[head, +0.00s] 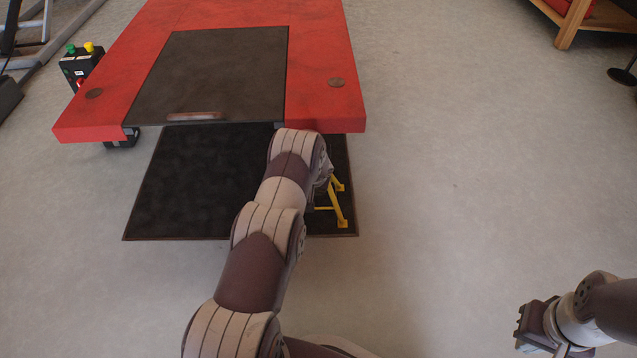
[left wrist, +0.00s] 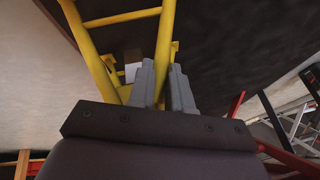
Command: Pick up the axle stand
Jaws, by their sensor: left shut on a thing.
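The yellow axle stand (head: 332,206) shows in part at the right side of the black mat (head: 190,190), in front of the red lift. My left arm covers the rest of it in the head view. In the left wrist view the stand's yellow bars (left wrist: 165,45) run down between the grey fingers of my left gripper (left wrist: 162,85), which is shut on one bar. I cannot tell whether its feet touch the mat. My right gripper (head: 526,330) is at the lower right of the head view, over bare floor and away from the stand; its jaw opening is unclear.
The red lift platform (head: 325,70) with its dark centre plate (head: 215,75) stands just behind the mat. A control box (head: 80,65) with green and yellow buttons is at its left. A wooden-legged piece of furniture (head: 570,25) stands at the far right.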

